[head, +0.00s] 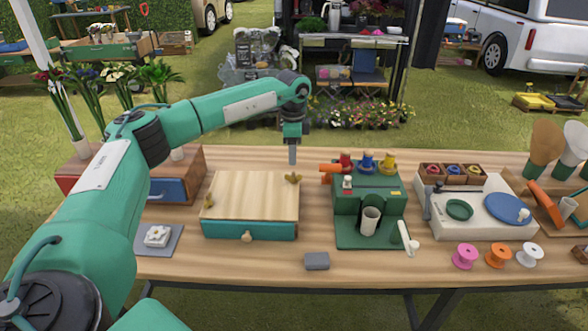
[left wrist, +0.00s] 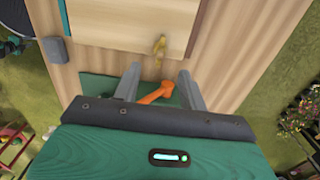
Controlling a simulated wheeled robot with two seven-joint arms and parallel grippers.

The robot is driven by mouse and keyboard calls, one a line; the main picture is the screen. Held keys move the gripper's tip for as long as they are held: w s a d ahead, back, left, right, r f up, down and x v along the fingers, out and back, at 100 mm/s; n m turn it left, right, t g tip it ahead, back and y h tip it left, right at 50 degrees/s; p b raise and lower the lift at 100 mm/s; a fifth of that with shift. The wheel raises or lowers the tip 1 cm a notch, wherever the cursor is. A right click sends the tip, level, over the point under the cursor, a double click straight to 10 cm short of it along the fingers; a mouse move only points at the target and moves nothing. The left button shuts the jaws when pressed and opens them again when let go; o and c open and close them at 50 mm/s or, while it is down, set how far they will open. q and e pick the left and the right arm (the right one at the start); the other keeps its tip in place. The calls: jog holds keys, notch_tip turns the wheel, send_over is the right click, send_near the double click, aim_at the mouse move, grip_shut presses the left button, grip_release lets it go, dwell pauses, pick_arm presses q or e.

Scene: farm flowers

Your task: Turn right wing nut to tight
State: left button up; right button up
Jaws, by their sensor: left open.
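The right wing nut (head: 293,178) is brass and sits at the right back of the pale wooden top board (head: 245,190) of the flower press, which has a teal front. It also shows in the left wrist view (left wrist: 158,46), on the board near its edge. A left wing nut (head: 208,201) is on the board's left side. My left gripper (head: 292,158) points down just above and behind the right wing nut, apart from it. In the left wrist view the left gripper's fingers (left wrist: 158,72) are spread and empty, with the nut beyond their tips. My right gripper is not in view.
An orange lever (head: 330,168) on the green machine (head: 365,200) lies close to the right of my left gripper. It shows between the fingers in the left wrist view (left wrist: 155,95). A grey block (head: 317,261) lies in front. Spools (head: 465,256) stand at right.

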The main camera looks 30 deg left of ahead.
aim_at(293, 178)
pick_arm(q)
notch_tip(293, 178, down, 7)
jog(key=shift+p, duration=0.35)
jog(key=shift+f, duration=0.3)
grip_shut()
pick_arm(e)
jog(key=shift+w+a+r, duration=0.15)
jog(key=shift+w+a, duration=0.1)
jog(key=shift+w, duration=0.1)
